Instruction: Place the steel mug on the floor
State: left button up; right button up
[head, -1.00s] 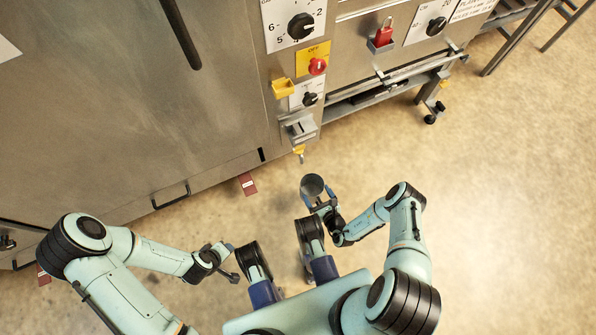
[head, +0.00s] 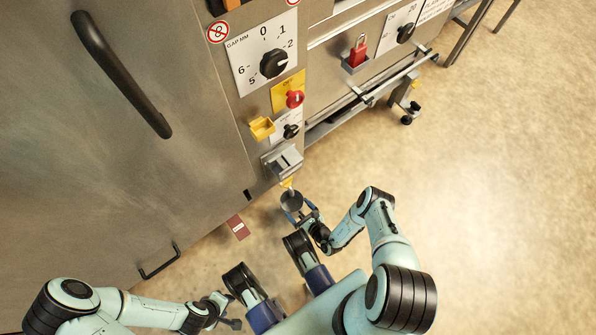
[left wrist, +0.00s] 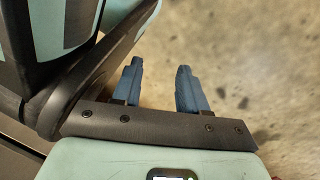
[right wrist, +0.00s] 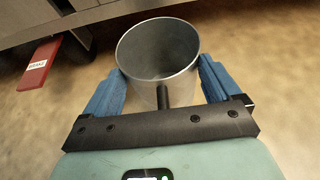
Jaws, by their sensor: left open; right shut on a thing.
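The steel mug (right wrist: 158,55) is a grey metal cup, held between the blue fingers of my right gripper (right wrist: 160,90) in the right wrist view. I look into its open top, and its handle points toward my wrist. In the head view the mug (head: 291,201) is at the tip of my right gripper (head: 299,213), close to the machine's lower front. My left gripper (left wrist: 160,88) is open and empty, with bare floor beyond its fingers. The floor (head: 480,210) is tan and mottled.
A large steel machine (head: 120,160) with dials and a black door handle fills the back left. A red tag (head: 237,227) shows by its lower edge, also in the right wrist view (right wrist: 38,66). A yellow holder (head: 262,128) sticks out above the mug. The floor at right is clear.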

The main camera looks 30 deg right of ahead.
aim_at(299, 215)
notch_tip(299, 215, down, 3)
jog(key=shift+f+b, duration=0.15)
jog(key=shift+b, duration=0.8)
jog(key=shift+w+f, duration=0.1)
jog(key=shift+f, duration=0.1)
pick_arm(q)
jog(key=shift+g, duration=0.8)
jog(key=s, duration=0.1)
jog(key=s+f, duration=0.2)
jog(key=s, duration=0.1)
jog(key=shift+a, duration=0.25)
pick_arm(e)
jog(key=shift+f, duration=0.1)
jog(key=o, duration=1.4)
jog(key=shift+f, duration=0.1)
